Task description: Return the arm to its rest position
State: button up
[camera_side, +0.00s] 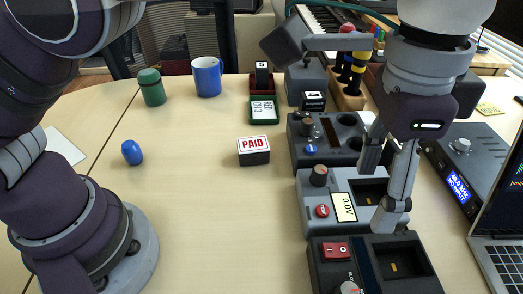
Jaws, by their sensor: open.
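My gripper (388,180) hangs from the wrist at the upper right, pointing down over the row of small instrument boxes. Its two fingers are apart, with nothing seen between them. One fingertip is in front of the dark box and the other in front of the light grey box (312,200). I cannot tell whether either finger touches a box. My arm's base and lower links stand at the left of the table.
Around the clear table middle (200,210) are a PAID block (253,151), blue cap (132,152), green bottle (151,87) and blue mug (207,77). A dark instrument (335,138), switch box (330,265), display unit (460,170) and laptop (500,250) crowd the right.

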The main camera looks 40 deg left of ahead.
jog(key=w+a+r+n+t, duration=0.25)
jog(key=a+r, duration=0.25)
jog(key=a, duration=0.5)
jog(key=s+a+f+n+t, duration=0.1)
jog(key=s+a+n, duration=0.3)
jog(key=a, duration=0.4)
jog(key=s+a+f+n+t, duration=0.2)
jog(key=s+a+f+n, duration=0.1)
jog(key=a, duration=0.6)
jog(key=shift+s+f+n+y, duration=0.15)
jog(key=shift+s+n+y, duration=0.15)
jog(key=shift+s+n, duration=0.25)
jog(key=shift+s, duration=0.1)
